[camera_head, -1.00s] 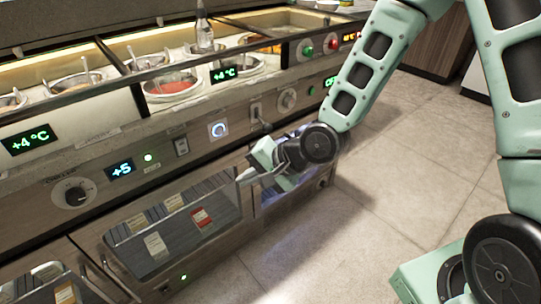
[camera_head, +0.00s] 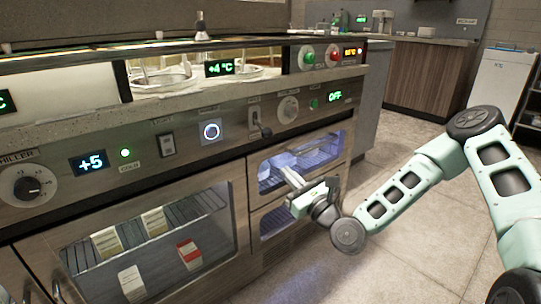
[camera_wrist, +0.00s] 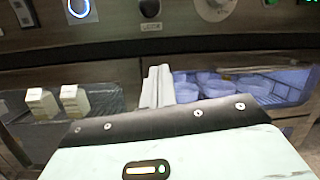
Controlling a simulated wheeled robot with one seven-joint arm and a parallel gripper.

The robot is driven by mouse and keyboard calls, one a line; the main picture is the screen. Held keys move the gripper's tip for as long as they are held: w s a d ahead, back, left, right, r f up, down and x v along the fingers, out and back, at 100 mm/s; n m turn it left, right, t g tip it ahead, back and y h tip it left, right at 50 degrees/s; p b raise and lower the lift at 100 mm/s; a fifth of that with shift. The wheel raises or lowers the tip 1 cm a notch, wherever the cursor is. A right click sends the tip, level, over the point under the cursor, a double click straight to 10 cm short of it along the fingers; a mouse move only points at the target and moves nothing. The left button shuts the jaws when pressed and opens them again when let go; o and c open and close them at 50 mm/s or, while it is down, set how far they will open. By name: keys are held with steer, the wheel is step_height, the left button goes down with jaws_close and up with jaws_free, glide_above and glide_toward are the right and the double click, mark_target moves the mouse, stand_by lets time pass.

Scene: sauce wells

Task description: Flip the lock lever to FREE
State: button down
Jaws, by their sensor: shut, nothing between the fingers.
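The lock lever (camera_head: 262,128) is a small lever with a dark round knob on the steel control panel, between the blue-ringed button and a grey dial. Its knob hangs low and toward the right on its plate. In the wrist view the dark knob (camera_wrist: 150,9) shows at the top edge, above a small label that seems to read LOCK. My gripper (camera_head: 288,176) is below the lever and a little right of it, in front of the lit glass door. Its pale fingers (camera_wrist: 157,87) are together, empty and apart from the panel.
A blue-ringed button (camera_head: 211,131), a rocker switch (camera_head: 167,145) and a grey dial (camera_head: 288,109) flank the lever. Below are glass doors, the left (camera_head: 150,240) with cartons inside, the right (camera_head: 300,160) with pale bowls. Open floor (camera_head: 400,265) lies to the right.

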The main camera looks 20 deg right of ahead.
mark_target(263, 129)
stand_by(0.3)
steer(key=b+x, duration=0.1)
steer(key=x, duration=0.2)
steer(key=r+b+x, duration=0.1)
steer(key=x, duration=0.2)
steer(key=r+b+x, duration=0.1)
steer(key=b+x, duration=0.1)
steer(key=x, duration=0.1)
steer(key=shift+s+a, duration=0.15)
steer(key=shift+s, duration=0.05)
steer(key=shift+s+r, duration=0.5)
steer(key=shift+r, duration=0.3)
steer(key=shift+r, duration=0.2)
